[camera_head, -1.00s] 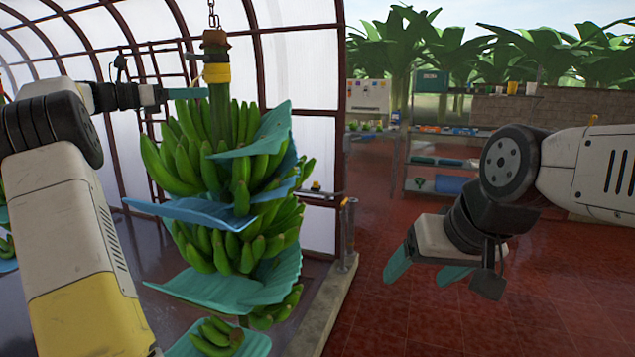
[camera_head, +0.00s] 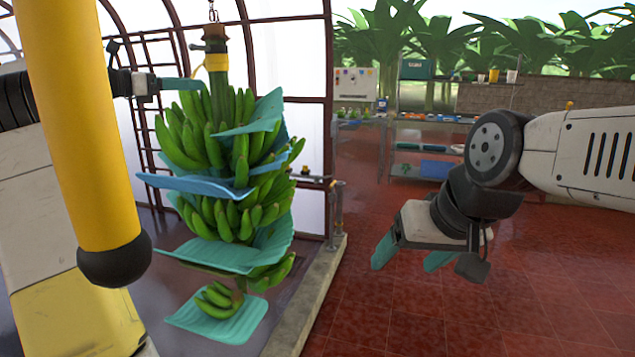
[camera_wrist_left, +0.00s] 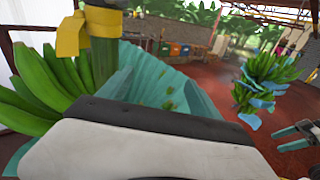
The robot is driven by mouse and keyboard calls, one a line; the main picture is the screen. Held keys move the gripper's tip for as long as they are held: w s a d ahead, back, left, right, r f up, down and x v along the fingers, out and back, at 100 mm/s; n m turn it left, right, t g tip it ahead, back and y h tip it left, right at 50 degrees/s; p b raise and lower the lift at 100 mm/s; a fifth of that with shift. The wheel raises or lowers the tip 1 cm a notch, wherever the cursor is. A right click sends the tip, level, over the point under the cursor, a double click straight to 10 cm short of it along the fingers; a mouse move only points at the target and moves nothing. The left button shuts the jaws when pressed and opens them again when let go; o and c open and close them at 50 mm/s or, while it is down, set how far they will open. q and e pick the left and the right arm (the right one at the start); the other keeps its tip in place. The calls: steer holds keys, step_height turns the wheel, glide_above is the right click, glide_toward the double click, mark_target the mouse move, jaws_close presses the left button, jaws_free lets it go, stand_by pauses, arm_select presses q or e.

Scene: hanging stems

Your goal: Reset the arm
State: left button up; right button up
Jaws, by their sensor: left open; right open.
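My left gripper (camera_head: 182,84) is beside the upper stalk (camera_head: 217,88) of a hanging green banana bunch (camera_head: 235,150), with its teal fingers pointing right towards it. Its fingers are seen nearly edge-on, and contact with the stalk cannot be told. A yellow band (camera_head: 215,62) is around the stalk just above the fingers. My right gripper (camera_head: 411,256) is open and empty, pointing down over the red floor, clear of the bunch.
A yellow cylinder with a black rounded end (camera_head: 85,130) covers much of the left side. Teal and blue sheets (camera_head: 225,255) separate the banana layers. A metal shelf (camera_head: 425,165) stands behind. A concrete kerb (camera_head: 310,290) runs beside the bunch. The red floor at right is clear.

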arm_select(q)
steer(key=s+d+f+m+g+y, duration=0.25)
steer(key=s+d+f+m, duration=0.3)
steer(key=s+d, duration=0.3)
steer(key=s+d+f+m+g+y, duration=0.2)
steer(key=s+d+f+m+y, duration=0.15)
steer(key=s+d+m, duration=0.4)
steer(key=s+d+f+m+y, duration=0.1)
steer(key=s+f+m+y, duration=0.1)
steer(key=s+f+m, duration=0.4)
steer(key=s+d+f+m+y, duration=0.1)
steer(key=s+f+m+y, duration=0.2)
steer(key=s+f+m, duration=0.3)
steer(key=s+f, duration=0.4)
steer(key=s, duration=0.4)
steer(key=shift+s+d+m, duration=0.15)
steer(key=shift+s+m, duration=0.15)
steer(key=shift+s, duration=0.05)
